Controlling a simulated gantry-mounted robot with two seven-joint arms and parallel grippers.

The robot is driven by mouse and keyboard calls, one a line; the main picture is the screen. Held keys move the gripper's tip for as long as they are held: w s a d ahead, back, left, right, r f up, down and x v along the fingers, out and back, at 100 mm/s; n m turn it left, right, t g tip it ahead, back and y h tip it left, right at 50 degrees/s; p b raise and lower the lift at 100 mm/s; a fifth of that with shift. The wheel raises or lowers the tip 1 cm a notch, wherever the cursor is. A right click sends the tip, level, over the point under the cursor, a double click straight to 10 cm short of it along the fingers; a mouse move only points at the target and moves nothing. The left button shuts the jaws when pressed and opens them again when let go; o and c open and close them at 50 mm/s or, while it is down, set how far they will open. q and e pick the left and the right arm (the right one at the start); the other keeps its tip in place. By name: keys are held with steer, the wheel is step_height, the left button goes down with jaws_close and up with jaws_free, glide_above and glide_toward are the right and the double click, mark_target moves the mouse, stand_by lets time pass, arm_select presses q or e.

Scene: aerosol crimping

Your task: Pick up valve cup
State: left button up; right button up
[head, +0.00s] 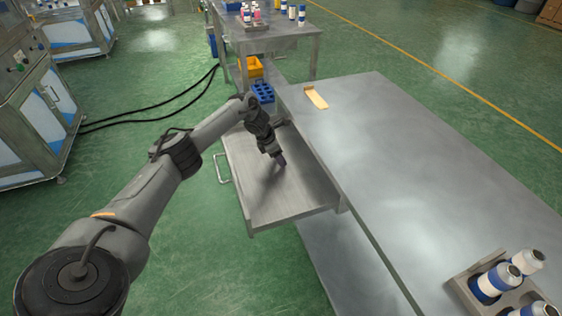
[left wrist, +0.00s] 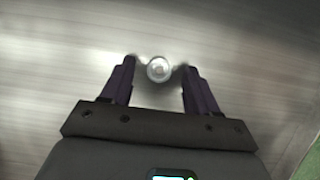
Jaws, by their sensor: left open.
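In the left wrist view the valve cup (left wrist: 158,69) is a small round silvery piece on a bare metal surface. It lies between the tips of my left gripper (left wrist: 158,75), whose two dark fingers stand apart, one on each side of it. I cannot tell whether a finger touches it. In the head view my left gripper (head: 278,160) points down over a pulled-out metal drawer (head: 295,200); the cup is not discernible there. My right gripper is in neither view.
A blue compartment tray (head: 262,92) and a yellow bin (head: 254,66) stand behind the drawer. The long steel table (head: 400,150) to the right carries a beige strip (head: 316,98) and a holder with blue-white cans (head: 494,281). Much of the table is clear.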

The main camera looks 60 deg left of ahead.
arm_select(q)
jaws_close()
stand_by(0.3)
